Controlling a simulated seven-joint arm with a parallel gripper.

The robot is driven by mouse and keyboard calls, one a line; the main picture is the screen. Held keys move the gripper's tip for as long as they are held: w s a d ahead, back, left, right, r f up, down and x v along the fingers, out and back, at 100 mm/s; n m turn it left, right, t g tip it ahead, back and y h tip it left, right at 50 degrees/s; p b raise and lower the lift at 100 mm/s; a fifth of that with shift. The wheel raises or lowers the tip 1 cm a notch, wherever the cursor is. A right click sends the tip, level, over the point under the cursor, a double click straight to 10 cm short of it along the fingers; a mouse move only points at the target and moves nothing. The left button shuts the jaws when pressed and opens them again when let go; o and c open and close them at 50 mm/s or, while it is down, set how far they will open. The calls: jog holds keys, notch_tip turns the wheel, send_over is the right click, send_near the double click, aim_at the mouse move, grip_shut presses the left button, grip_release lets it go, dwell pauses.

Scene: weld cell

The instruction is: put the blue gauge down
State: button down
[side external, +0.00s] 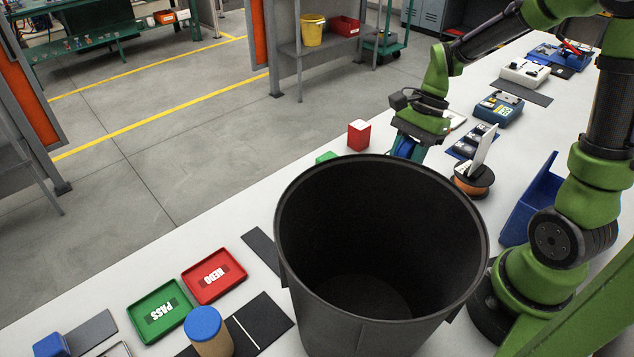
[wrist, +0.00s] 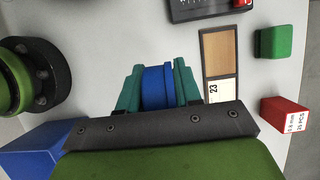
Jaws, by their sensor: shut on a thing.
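The blue gauge (wrist: 157,88) is between the teal fingers of my gripper (wrist: 158,76) in the wrist view. Both fingers press on its sides, so my gripper is shut on it. In the side external view my gripper (side external: 408,146) points down over the white table, behind the large dark bin. A bit of the blue gauge shows there between the fingers. The bin rim hides the area below, and I cannot tell whether the gauge touches the table.
A large dark bin (side external: 300,230) stands in front. A red box (side external: 358,135) and green block (side external: 326,157) are left of my gripper; an orange spool (side external: 473,182) is right. A green PASS tray (side external: 160,311) and red REDO tray (side external: 214,276) lie farther left. A blue bin (side external: 534,196) stands right.

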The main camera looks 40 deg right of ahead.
notch_tip(320, 180, down, 7)
jog(key=shift+f, duration=0.2)
jog(key=shift+f, duration=0.1)
jog(key=c, duration=0.8)
grip_release()
jog(key=shift+o, duration=0.2)
jog(key=v, duration=1.1)
jog(key=s+a+r+n+t+h, duration=0.2)
jog(key=s+a+r+n+t, duration=0.4)
jog(key=a+r+n, duration=0.4)
jog(key=shift+s+a+r+n+t, duration=0.2)
jog(key=shift+a+n+t, duration=0.3)
jog(key=shift+n, duration=1.5)
